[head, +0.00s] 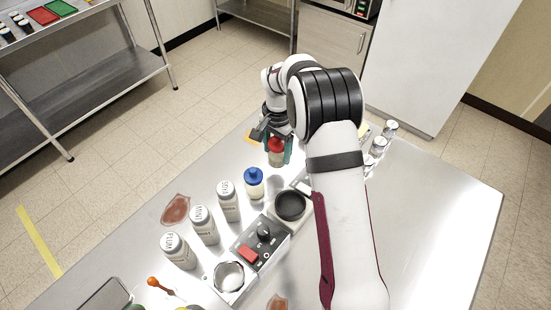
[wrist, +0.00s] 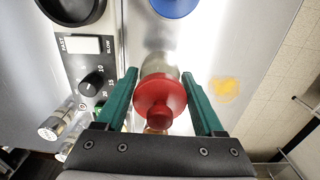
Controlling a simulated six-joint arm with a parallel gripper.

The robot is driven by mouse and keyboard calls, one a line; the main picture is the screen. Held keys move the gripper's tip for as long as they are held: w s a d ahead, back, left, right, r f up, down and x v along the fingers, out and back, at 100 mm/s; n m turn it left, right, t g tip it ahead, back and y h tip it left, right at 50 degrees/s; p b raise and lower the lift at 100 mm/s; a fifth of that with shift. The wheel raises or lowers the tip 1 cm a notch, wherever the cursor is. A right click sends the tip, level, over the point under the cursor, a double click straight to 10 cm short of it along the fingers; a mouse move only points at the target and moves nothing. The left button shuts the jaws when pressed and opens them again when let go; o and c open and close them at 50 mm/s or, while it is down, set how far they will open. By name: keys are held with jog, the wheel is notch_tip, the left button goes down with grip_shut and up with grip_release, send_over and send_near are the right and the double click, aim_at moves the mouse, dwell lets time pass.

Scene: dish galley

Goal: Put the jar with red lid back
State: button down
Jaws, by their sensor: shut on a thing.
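The jar with the red lid (head: 276,146) is at the far side of the steel table, between my gripper's green fingers. My gripper (wrist: 160,98) is shut on it. In the wrist view, the red lid (wrist: 160,95) with its round knob faces the camera, and a pale part of the jar shows beyond it. I cannot tell whether its base touches the table. A similar jar with a blue lid (head: 253,183) stands nearer, just left of it, and its lid shows at the top of the wrist view (wrist: 173,6).
Several grey labelled bottles (head: 204,226) stand in a row left of a control box (head: 260,240) with a black knob and red switch. A dark round dish (head: 290,206) is beside it. Several small clear jars (head: 380,147) stand at the right. A yellow patch (wrist: 224,88) lies beside my gripper.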

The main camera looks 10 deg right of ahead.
aim_at(275, 160)
jog(key=f, duration=0.4)
jog(key=shift+w+a+f, duration=0.1)
jog(key=shift+a+f, duration=0.05)
jog(key=shift+a, duration=0.1)
jog(key=shift+f, duration=0.1)
grip_release()
